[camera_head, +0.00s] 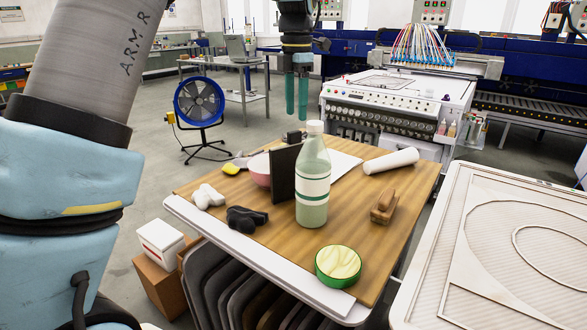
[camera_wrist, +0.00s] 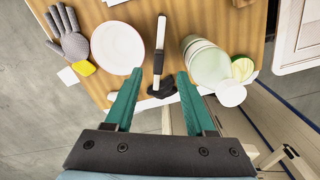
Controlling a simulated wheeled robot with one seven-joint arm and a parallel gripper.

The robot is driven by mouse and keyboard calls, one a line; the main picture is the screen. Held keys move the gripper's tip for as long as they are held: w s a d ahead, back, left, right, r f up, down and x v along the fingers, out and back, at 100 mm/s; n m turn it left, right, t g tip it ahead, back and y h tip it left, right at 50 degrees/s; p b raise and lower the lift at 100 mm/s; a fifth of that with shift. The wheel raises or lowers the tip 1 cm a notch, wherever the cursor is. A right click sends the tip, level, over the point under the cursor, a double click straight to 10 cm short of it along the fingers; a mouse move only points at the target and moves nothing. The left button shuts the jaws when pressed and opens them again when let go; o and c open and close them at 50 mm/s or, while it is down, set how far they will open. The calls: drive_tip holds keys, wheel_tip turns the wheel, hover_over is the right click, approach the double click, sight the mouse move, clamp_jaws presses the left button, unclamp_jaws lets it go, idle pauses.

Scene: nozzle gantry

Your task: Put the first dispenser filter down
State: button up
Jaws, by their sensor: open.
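My gripper (camera_head: 297,96) hangs high over the far side of the wooden table in the head view. Its two green fingers are apart with nothing between them, as the wrist view (camera_wrist: 160,78) also shows. No object can be surely told as the dispenser filter. A thin dark slab (camera_head: 284,174) stands upright on the table between a bowl and a bottle. In the wrist view the slab (camera_wrist: 160,45) shows edge-on, beyond and between the fingertips, apart from them. A white cylinder (camera_head: 391,161) lies at the table's far right.
The wooden table (camera_head: 345,240) also bears a tall bottle (camera_head: 313,180), a pink bowl (camera_head: 259,170), a green tin (camera_head: 338,265), a brown block (camera_head: 384,206), a black object (camera_head: 246,219) and a white object (camera_head: 208,196). Bare wood shows at the right middle.

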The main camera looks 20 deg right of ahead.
sight(294, 132)
drive_tip(key=shift+a+f+p, duration=0.2)
drive_tip(key=shift+f+p, duration=0.9)
drive_tip(key=shift+f, duration=2.45)
drive_tip(key=shift+c, duration=0.2)
drive_tip(key=shift+w, duration=0.1)
clamp_jaws()
